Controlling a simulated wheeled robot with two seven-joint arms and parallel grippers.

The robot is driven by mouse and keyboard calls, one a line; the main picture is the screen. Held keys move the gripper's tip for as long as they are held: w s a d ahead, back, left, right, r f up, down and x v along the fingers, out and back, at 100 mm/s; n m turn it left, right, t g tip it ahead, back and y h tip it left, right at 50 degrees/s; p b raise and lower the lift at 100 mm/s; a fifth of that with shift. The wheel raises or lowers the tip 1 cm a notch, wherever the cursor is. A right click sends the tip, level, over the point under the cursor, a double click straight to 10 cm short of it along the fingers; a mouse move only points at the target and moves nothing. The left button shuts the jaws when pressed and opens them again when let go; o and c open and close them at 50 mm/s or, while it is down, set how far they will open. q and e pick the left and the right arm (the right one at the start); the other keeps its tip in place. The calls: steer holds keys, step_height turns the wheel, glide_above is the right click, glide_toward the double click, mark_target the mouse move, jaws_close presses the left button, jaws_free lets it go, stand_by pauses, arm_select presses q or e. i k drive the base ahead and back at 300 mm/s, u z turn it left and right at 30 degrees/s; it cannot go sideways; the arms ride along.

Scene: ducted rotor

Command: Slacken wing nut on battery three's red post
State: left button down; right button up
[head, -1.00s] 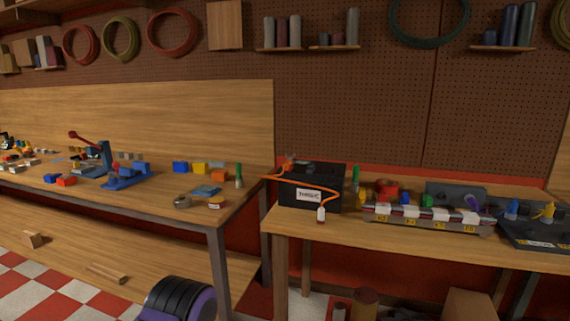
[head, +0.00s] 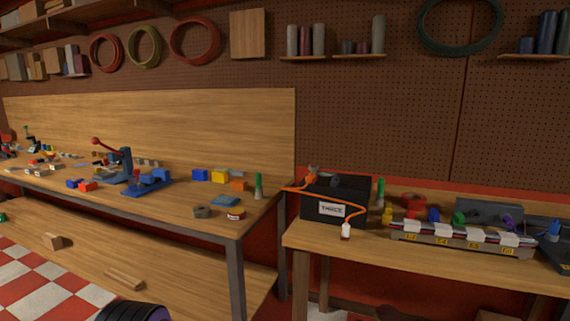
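A black box-shaped battery (head: 350,190) stands at the left end of the right-hand bench. Its front has a white label (head: 331,209) with dark lettering that is too small to read surely. Neither of my grippers is in view.
The right bench (head: 400,256) also holds a strip with white blocks and yellow labels (head: 462,236), a red ring (head: 414,202) and a green-handled tool (head: 380,190). The left bench (head: 150,206) carries a blue lever press (head: 146,186) and several coloured blocks. A gap separates the benches.

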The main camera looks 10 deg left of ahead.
mark_target(312, 169)
steer(key=z, duration=0.25)
steer(key=i, duration=0.9)
steer(key=z, duration=0.65)
